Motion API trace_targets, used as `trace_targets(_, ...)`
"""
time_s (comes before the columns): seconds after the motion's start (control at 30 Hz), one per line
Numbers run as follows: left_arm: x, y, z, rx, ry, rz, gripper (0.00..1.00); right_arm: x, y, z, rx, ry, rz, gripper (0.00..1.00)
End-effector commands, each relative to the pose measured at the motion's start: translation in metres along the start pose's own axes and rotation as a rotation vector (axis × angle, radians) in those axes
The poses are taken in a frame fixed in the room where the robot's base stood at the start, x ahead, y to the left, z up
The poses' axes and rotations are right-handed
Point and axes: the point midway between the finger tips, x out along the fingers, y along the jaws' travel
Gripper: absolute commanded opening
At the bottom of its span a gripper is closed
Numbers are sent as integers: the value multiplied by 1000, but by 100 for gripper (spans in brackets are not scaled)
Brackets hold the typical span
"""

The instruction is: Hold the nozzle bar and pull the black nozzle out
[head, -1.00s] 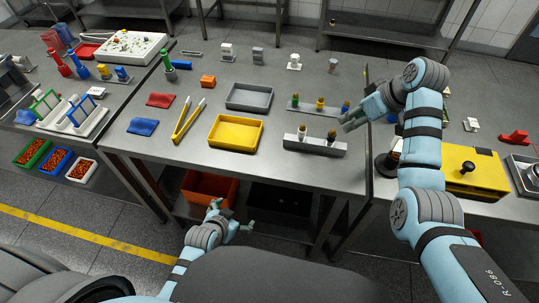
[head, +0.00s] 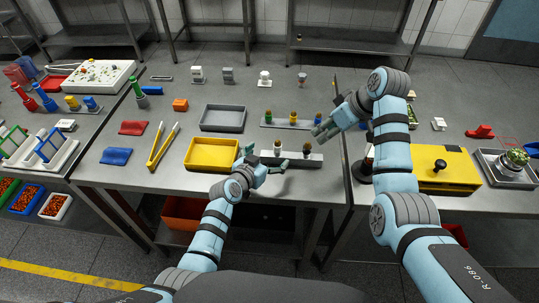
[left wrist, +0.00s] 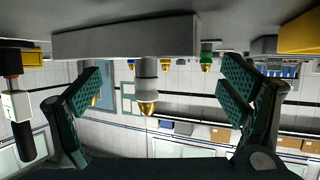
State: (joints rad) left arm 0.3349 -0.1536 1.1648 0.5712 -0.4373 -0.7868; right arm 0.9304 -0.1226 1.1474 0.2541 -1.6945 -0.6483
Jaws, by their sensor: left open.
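The grey nozzle bar (head: 300,160) lies near the table's front edge and holds two upright nozzles. One is the left nozzle (head: 277,147), pale with a dark top, and the other is the dark-topped right nozzle (head: 306,149). I cannot tell for certain which is the black one. My left gripper (head: 267,160) is open and empty at the front left of the bar. In the left wrist view the picture is upside down, with the bar (left wrist: 125,38) and a gold-tipped nozzle (left wrist: 147,92) between the spread fingers. My right gripper (head: 321,127) appears open and empty, above and behind the bar's right end.
A second bar with coloured-top pieces (head: 292,120) stands behind. A yellow tray (head: 211,155) is left of my left gripper and a grey tray (head: 222,118) is behind it. A yellow box (head: 450,170) with a black knob stands on the right table.

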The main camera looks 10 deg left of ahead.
Motion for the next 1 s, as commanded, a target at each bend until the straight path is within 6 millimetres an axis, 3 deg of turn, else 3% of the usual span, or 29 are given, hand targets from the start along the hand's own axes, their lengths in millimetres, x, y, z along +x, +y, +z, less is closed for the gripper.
trace_targets(0.13,16,0,1,0,-3,0,90,0,0,0,0,0,0,33)
trace_targets(0.43,20,0,1,0,-3,-2,90,0,0,0,0,0,0,33)
trace_targets(1.0,19,0,2,0,-5,0,1,0,0,0,0,0,0,33)
